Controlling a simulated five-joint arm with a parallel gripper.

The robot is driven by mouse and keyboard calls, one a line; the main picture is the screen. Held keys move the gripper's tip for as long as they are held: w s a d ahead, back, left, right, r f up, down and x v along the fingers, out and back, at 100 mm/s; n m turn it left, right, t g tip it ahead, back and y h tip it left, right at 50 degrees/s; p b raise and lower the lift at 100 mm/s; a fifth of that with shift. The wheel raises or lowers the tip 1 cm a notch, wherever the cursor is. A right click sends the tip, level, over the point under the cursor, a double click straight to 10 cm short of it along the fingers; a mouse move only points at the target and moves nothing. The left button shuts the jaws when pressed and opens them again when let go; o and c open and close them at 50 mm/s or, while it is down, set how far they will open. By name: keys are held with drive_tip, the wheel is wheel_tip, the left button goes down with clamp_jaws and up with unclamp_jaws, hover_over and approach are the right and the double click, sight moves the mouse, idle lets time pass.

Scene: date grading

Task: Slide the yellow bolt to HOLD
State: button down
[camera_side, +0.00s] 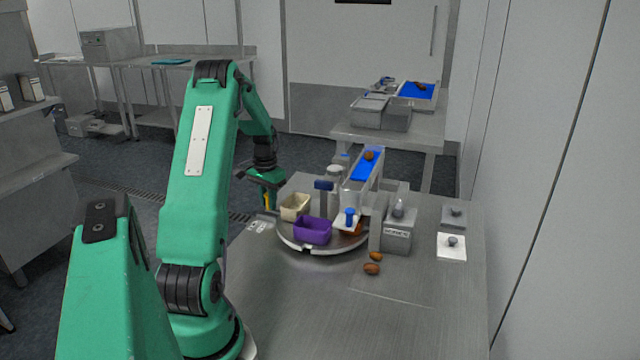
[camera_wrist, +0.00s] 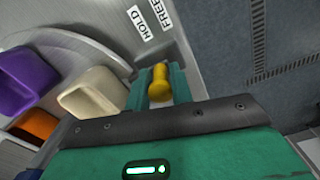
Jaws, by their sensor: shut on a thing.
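The yellow bolt (camera_wrist: 160,82) shows in the wrist view as a knobbed yellow piece between my gripper's two green fingers. My gripper (camera_wrist: 158,76) is shut on it. In the side view my gripper (camera_side: 267,196) is at the table's left edge, with a sliver of yellow showing by it. In the wrist view a white HOLD label (camera_wrist: 141,22) and a white FREE label (camera_wrist: 172,12) lie on the metal beyond the fingers, FREE to the right of HOLD. The bolt's track is mostly hidden, so I cannot tell which label it lines up with.
A round turntable (camera_side: 308,250) right of my gripper carries a cream bin (camera_side: 295,207), a purple bin (camera_side: 312,230) and an orange bin (camera_wrist: 36,124). A blue-belted conveyor (camera_side: 365,170) stands behind. Two dates (camera_side: 372,268) lie on the steel table. The table's front is clear.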

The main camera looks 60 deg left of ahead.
drive_tip(key=shift+w+d, duration=0.2)
drive_tip(key=shift+w, duration=0.05)
drive_tip(key=c, duration=1.4)
unclamp_jaws()
drive_tip(key=shift+o, duration=0.2)
drive_tip(key=shift+s+r, duration=0.1)
drive_tip(key=shift+r, duration=0.05)
drive_tip(key=shift+r, duration=3.85)
